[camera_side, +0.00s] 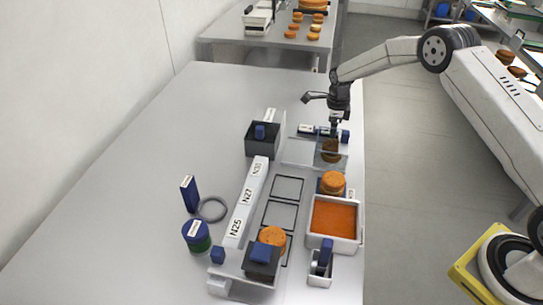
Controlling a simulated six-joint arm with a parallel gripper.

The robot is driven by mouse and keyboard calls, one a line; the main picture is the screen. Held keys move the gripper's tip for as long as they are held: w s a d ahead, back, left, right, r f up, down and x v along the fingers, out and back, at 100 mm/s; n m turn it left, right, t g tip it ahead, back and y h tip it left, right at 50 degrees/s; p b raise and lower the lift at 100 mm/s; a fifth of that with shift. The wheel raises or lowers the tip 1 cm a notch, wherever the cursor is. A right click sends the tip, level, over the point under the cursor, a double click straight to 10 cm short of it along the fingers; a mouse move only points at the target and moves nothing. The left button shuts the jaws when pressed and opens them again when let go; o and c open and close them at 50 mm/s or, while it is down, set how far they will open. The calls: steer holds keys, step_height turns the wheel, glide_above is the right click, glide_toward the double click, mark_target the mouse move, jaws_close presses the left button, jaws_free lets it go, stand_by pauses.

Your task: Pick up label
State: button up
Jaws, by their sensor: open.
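My gripper (334,122) points down at the right side of the table, just above a brown round thing (331,151) at a clear plate. Its fingers are small and partly dark, and I see nothing held between them. Whether it touches the brown thing, I cannot tell. A long white strip (246,203) bears the printed labels N25, N27 and N30 and lies left of my gripper. Small white labels also show on the dark box, the blue block and the round jar. Which one the task means is not clear from this view.
A dark box (262,140) stands left of my gripper. Black square outlines (286,188), an orange round (332,182) and a white tray (357,236) of orange filling lie nearer. A blue block (189,193), grey ring (221,215) and jar (196,239) stand left. The table's left side is clear.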

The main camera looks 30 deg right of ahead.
stand_by(0.4)
steer(key=c, duration=0.6)
steer(key=shift+o, duration=0.2)
steer(key=shift+r, duration=0.15)
steer(key=shift+r, duration=0.2)
step_height(320, 180, up, 3)
steer(key=s+a+r, duration=0.2)
steer(key=s+r, duration=0.7)
steer(key=s, duration=0.4)
steer(key=shift+s+r, duration=0.35)
steer(key=shift+s, duration=0.05)
